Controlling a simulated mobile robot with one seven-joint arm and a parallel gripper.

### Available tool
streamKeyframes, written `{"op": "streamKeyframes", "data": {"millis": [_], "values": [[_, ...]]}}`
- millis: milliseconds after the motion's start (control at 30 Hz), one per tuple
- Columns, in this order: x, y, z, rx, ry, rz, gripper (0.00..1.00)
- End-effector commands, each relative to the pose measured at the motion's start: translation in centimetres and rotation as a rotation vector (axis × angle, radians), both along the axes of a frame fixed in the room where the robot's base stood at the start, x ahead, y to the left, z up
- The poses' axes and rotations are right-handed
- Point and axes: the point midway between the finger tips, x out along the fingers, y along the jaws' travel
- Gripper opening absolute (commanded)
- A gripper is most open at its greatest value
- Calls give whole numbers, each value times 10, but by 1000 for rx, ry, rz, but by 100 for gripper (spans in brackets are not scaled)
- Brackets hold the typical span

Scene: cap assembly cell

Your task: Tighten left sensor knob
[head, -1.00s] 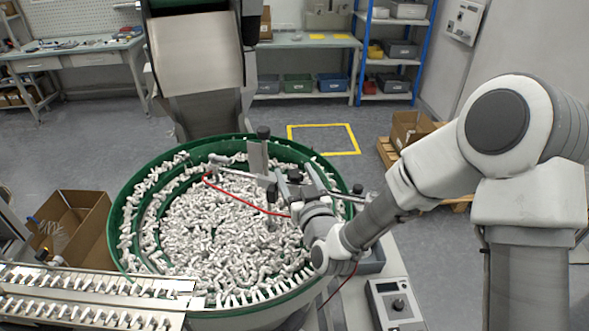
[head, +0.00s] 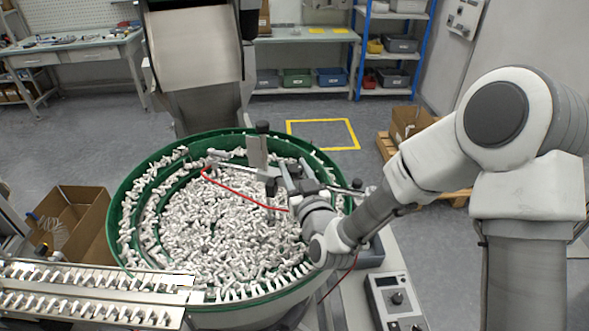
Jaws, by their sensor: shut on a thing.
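A metal sensor bracket (head: 257,150) stands over the green bowl, with a horizontal rod across it. A black knob (head: 263,127) tops its upright post, and another dark knob (head: 357,184) sits toward the right end of the rod. My gripper (head: 294,172) reaches in from the right, over the bowl. Its fingers are shut around a small dark knob (head: 295,171) at the rod, mostly hidden by the fingers. A vertical sensor body (head: 270,190) hangs just left of the fingers. I cannot tell how tight any knob is.
The green bowl (head: 122,195) is full of white caps. A red cable (head: 240,191) crosses above them. A metal track (head: 100,291) with caps lies at lower left. A control box (head: 396,298) stands at lower right. A cardboard box (head: 88,225) is at left.

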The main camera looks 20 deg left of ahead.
Motion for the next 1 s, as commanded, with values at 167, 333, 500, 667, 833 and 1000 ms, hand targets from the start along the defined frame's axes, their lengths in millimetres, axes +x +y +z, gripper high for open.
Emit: {"op": "streamKeyframes", "data": {"millis": [167,333,500,667,833,1000], "values": [[-1,1,-2,2,-4,-39,0],[-1,2,-3,4,-4,-123,0],[-1,3,-4,6,-5,-244,0],[-1,3,-4,6,-4,-373,0],[-1,3,-3,7,-2,-516,0],[-1,3,-2,7,0,-675,0]]}}
